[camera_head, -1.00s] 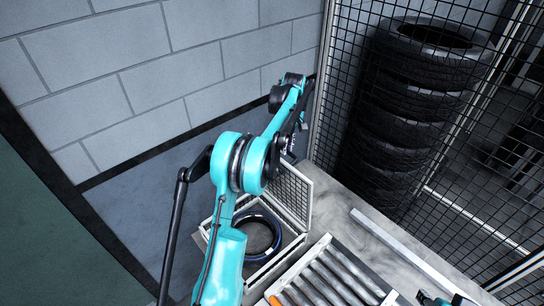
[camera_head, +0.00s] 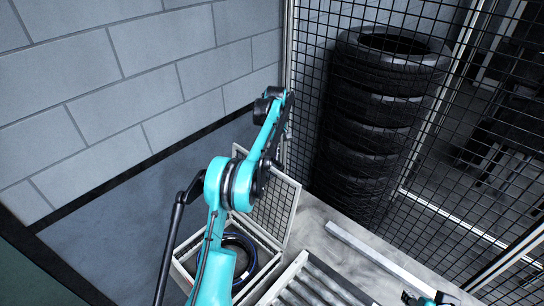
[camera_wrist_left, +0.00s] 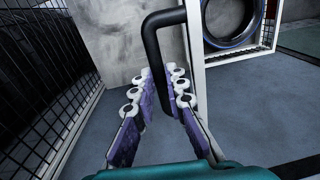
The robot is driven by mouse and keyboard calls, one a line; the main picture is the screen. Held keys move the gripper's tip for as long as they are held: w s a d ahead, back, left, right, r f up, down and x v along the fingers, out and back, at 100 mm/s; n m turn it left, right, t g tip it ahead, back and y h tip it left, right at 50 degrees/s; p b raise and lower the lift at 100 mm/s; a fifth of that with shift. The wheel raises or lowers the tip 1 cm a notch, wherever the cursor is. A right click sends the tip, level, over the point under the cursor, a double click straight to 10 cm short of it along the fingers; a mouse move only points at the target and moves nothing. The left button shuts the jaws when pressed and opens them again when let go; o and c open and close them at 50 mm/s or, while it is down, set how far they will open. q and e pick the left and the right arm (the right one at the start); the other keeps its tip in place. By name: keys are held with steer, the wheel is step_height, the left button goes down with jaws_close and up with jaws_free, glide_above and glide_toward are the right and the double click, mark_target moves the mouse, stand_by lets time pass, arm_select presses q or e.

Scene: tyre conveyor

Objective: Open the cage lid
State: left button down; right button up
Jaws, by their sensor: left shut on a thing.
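The cage (camera_head: 184,270) is a low white-framed box at the lower middle of the head view, with a dark tyre (camera_head: 248,268) inside. Its mesh lid (camera_head: 278,205) stands raised along the side by the tyre stack, so the top is uncovered. In the left wrist view my left gripper (camera_wrist_left: 164,88) is shut on the black handle (camera_wrist_left: 150,42), whose bar runs down between the purple-padded fingers. The handle is beside a white frame edge (camera_wrist_left: 194,50). In the head view my left arm hides part of the cage, and the fingers are not clear.
A roller conveyor (camera_head: 315,288) lies right of the cage. A tall stack of tyres (camera_head: 372,120) stands behind a black mesh fence (camera_head: 480,170). A block wall (camera_head: 150,90) is at the left, with open floor before it. A small teal part of my right arm shows bottom right.

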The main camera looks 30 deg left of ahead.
arm_select(q)
steer(key=c, duration=1.5)
jaws_free()
steer(key=shift+c, duration=0.2)
steer(key=r, duration=0.7)
steer(key=shift+w+d+r, duration=0.1)
steer(key=shift+w+r, duration=0.15)
